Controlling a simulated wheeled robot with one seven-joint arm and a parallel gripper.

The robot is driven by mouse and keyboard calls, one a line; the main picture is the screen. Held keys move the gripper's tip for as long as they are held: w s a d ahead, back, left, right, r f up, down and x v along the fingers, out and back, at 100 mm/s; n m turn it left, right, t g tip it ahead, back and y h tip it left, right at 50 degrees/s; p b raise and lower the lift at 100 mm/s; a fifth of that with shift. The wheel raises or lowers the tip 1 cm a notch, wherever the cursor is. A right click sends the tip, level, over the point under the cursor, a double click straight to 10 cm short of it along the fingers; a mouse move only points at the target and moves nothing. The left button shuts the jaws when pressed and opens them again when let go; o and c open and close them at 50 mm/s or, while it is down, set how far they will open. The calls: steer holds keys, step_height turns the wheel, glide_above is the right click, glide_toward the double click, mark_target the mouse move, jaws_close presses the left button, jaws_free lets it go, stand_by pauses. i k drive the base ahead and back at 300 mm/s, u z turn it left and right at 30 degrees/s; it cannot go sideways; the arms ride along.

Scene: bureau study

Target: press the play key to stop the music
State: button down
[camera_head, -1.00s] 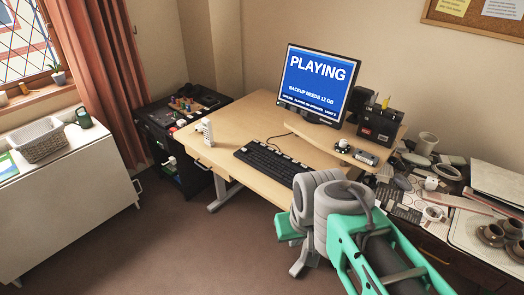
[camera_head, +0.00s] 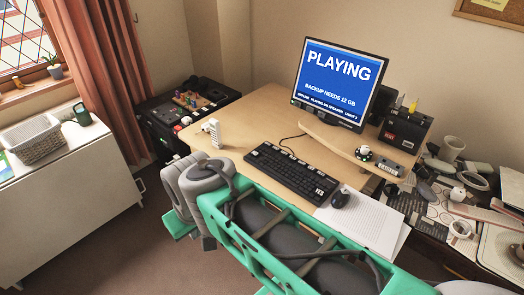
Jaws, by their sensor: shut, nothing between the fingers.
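The black keyboard (camera_head: 290,171) lies on the wooden desk, in front of the monitor. It has several pale-marked keys, and a key at its near right corner reads "YES". I cannot tell which key is the play key. The monitor (camera_head: 336,82) shows "PLAYING" and "BACKUP NEEDS 12 GB" in white on blue, with a line of small text below. My green and grey arm crosses the lower middle, in front of the desk's near edge. My gripper's fingers do not show.
A mouse (camera_head: 340,199) and white paper (camera_head: 365,222) lie right of the keyboard. A raised shelf (camera_head: 335,137) holds a small grey device (camera_head: 389,167). A white block-like object (camera_head: 214,132) stands at the desk's left. The side table at right is crowded. Floor is clear at left.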

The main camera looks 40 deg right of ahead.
mark_target(290, 157)
steer(key=z, duration=0.3)
steer(key=i, duration=1.05)
steer(key=z, duration=0.75)
